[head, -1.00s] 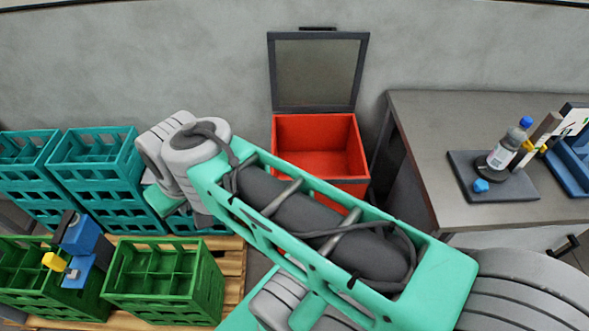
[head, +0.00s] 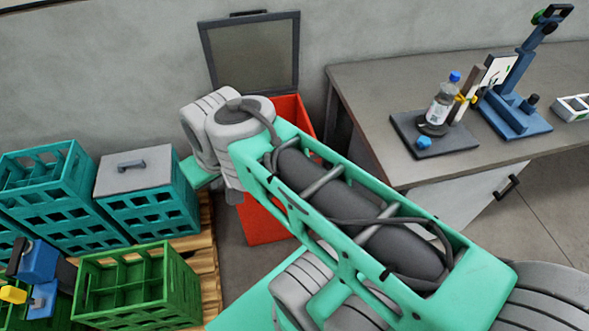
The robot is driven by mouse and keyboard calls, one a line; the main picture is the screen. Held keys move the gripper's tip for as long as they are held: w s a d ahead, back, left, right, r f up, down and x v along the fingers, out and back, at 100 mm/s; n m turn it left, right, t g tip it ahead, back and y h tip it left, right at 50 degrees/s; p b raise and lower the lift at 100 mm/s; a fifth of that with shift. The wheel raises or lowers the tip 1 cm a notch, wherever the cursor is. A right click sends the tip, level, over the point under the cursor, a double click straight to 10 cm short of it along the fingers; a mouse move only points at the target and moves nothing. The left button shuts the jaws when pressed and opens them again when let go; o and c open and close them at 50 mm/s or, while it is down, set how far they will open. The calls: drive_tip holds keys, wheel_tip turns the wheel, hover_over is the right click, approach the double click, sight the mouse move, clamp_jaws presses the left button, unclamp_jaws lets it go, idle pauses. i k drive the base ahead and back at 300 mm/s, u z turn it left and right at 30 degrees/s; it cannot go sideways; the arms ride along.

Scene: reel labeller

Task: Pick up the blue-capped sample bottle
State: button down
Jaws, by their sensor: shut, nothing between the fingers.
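The blue-capped sample bottle (head: 440,108) is in the head view, on the grey bench at the right. It is a grey, see-through bottle with a pale label and a blue cap. It stands in a round dark holder on a dark plate (head: 455,141) with a blue knob at its front. Nothing of mine touches it. My teal and grey arm crosses the middle of the view, left of the bottle.
A blue stand (head: 515,115) is close to the right of the bottle. The bench's (head: 390,88) front left is bare. A red bin (head: 265,220) with a raised lid stands left of the bench. Teal crates (head: 50,205) and a green crate (head: 135,285) are at the left.

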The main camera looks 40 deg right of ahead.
sight(441, 106)
drive_tip(key=z, duration=2.15)
drive_tip(key=k, duration=0.85)
drive_tip(key=u, duration=0.95)
drive_tip(key=i, duration=1)
drive_tip(key=k, duration=1.1)
drive_tip(key=z, duration=0.95)
drive_tip(key=i, duration=0.9)
drive_tip(key=z, duration=0.3)
